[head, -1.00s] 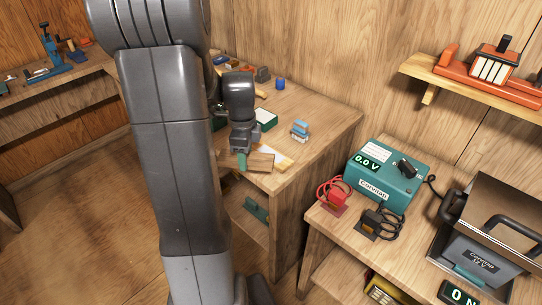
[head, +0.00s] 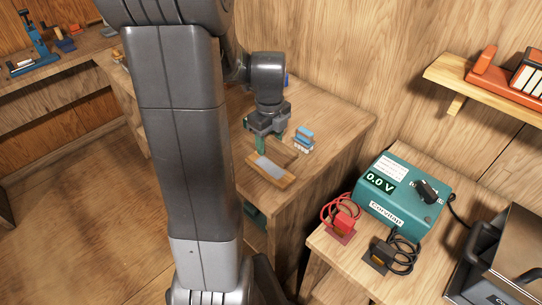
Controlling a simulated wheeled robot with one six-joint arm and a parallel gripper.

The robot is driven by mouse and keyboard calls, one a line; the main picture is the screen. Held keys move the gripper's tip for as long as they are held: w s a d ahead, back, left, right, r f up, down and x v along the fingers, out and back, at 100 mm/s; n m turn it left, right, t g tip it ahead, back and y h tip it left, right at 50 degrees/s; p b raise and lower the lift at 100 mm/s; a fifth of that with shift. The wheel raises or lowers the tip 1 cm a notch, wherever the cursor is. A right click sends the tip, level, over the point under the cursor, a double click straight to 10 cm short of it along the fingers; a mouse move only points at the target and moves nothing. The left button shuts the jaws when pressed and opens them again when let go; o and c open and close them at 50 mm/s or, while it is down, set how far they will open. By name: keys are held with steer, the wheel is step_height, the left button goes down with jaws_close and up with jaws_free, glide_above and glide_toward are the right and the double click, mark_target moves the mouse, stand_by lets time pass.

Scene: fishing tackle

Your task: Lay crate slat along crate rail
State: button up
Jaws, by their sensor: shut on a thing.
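My gripper (head: 271,146), with green fingers, points down over the table in the middle of the head view. It is shut on a thin wooden slat (head: 285,151), partly hidden by the fingers. Just below and in front is a small wooden crate piece (head: 288,182) with a pale grey area in its middle. Its near side is a wooden rail (head: 262,175). The slat is near its far side; whether it touches is too small to tell.
A stack of small blue and white boxes (head: 304,139) stands close to the right of my gripper. A teal meter box (head: 400,192) and red clamp (head: 343,222) sit on the nearer bench. The table's right part is clear.

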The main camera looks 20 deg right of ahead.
mark_target(270, 144)
step_height(270, 144, down, 7)
steer(key=shift+s+f, duration=0.1)
steer(key=shift+f, duration=0.1)
stand_by(0.3)
steer(key=shift+f, duration=0.15)
steer(key=o, duration=1)
step_height(270, 144, up, 12)
steer(key=shift+r, duration=0.15)
steer(key=shift+f, duration=4.25)
